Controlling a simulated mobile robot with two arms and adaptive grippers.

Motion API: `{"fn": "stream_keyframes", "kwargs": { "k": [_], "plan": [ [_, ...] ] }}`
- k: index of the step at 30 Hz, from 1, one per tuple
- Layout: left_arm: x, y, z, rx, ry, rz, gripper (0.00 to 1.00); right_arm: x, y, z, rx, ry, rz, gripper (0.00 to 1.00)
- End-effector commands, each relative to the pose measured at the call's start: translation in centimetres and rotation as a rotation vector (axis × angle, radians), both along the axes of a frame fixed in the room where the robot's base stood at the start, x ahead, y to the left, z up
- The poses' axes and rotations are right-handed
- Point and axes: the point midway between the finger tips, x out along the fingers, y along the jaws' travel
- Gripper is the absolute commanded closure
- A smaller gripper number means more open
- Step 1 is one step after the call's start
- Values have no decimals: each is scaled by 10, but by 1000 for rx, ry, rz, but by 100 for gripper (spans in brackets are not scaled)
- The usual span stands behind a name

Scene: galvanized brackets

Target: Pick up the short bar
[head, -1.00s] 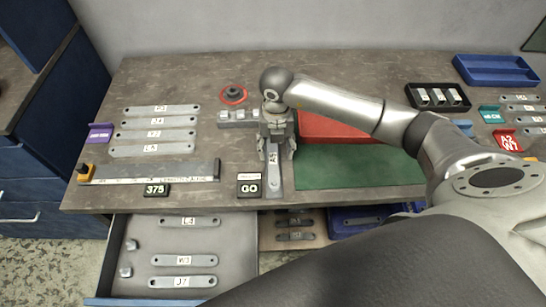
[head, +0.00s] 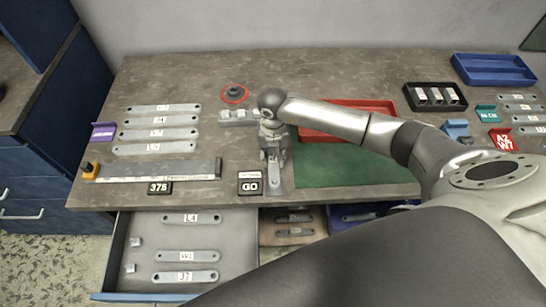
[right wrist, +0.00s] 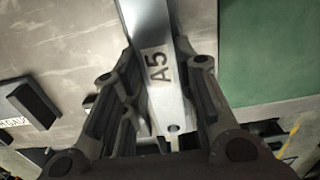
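A short grey metal bar (head: 275,184) lies near the front edge of the bench, right of the GO block. In the right wrist view the bar (right wrist: 170,100) carries the label A5 and has a hole at its near end. My right gripper (head: 273,157) is down over it, with one finger along each side. In the right wrist view the finger pads of my right gripper (right wrist: 163,88) lie close against both edges, and the gripper looks shut on the bar. The label is hidden in the head view. I cannot see any lift off the bench. My left gripper is out of view.
A green mat (head: 350,168) and red tray (head: 352,105) lie right of the gripper. The GO block (head: 250,184) is close on its left, a grey block (head: 238,117) behind. Several labelled bars (head: 160,122) lie left. An open drawer (head: 235,245) holds more bars below.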

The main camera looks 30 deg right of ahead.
Motion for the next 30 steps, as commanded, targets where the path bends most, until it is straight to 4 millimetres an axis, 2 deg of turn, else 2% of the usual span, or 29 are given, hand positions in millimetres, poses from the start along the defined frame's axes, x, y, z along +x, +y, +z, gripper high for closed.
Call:
{"fn": "stream_keyframes", "kwargs": {
  "k": [1,5,17,23,30],
  "plan": [
    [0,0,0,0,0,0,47,0,0,0,0,0,0,85],
    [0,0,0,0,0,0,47,0,0,0,1,0,0,100],
    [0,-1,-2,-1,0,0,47,1,0,7,1,-3,-1,100],
    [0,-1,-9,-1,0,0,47,2,0,32,1,-6,1,100],
    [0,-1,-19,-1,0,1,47,-24,3,59,1,-5,2,100]
  ]
}}
